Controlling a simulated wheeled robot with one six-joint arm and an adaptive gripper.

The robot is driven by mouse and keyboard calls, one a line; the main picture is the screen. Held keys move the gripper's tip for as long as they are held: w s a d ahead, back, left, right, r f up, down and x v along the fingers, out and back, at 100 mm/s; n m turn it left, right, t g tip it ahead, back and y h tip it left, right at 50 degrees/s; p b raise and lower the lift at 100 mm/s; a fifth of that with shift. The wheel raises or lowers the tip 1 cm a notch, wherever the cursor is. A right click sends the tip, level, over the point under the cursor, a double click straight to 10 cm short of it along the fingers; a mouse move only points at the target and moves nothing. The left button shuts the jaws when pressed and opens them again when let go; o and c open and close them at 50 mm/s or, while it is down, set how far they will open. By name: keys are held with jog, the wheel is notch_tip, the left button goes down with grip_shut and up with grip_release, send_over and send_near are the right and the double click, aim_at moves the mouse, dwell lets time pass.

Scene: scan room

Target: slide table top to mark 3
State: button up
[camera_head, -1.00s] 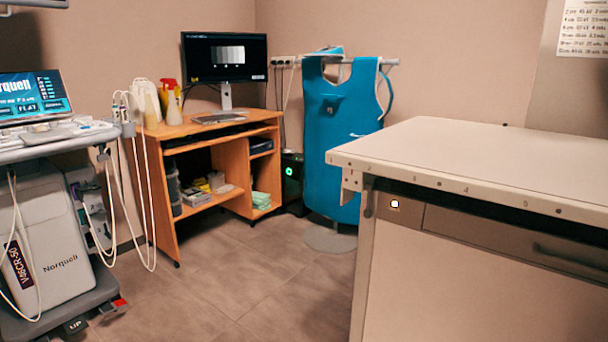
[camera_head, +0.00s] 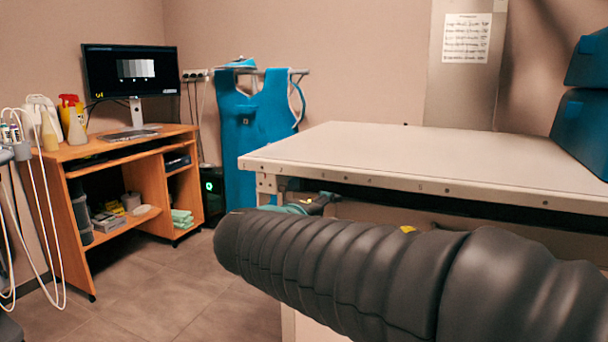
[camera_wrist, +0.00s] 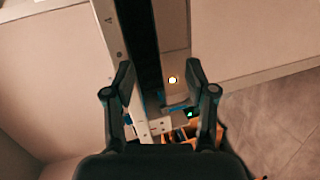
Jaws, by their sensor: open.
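The pale table top (camera_head: 400,155) lies flat on its cabinet at the right in the head view. Dots and small marks run along its front edge; I cannot read the numbers there. In the wrist view its edge strip (camera_wrist: 109,28) runs down from the top, beside a dark gap. My gripper (camera_wrist: 160,68) is open, its two black fingers spread with nothing held. The edge strip and a lit white button (camera_wrist: 173,79) on the cabinet front show between the fingers. I cannot tell whether a finger touches the table. In the head view my dark arm hides most of the cabinet front.
A wooden desk (camera_head: 121,147) with a monitor (camera_head: 130,72) stands at the left. A blue apron (camera_head: 254,125) hangs on a stand behind the table. Blue blocks (camera_head: 582,125) show at the far right. Grey floor (camera_head: 170,290) is clear between desk and table.

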aim_at(302, 172)
jog(key=w+a+r+n+t+y, duration=0.15)
jog(key=a+r+t, duration=0.25)
jog(key=a, duration=0.6)
jog(key=shift+n, duration=0.45)
jog(key=x, duration=1.4)
jog(key=shift+d+p, duration=0.2)
jog(key=shift+p, duration=0.2)
grip_shut()
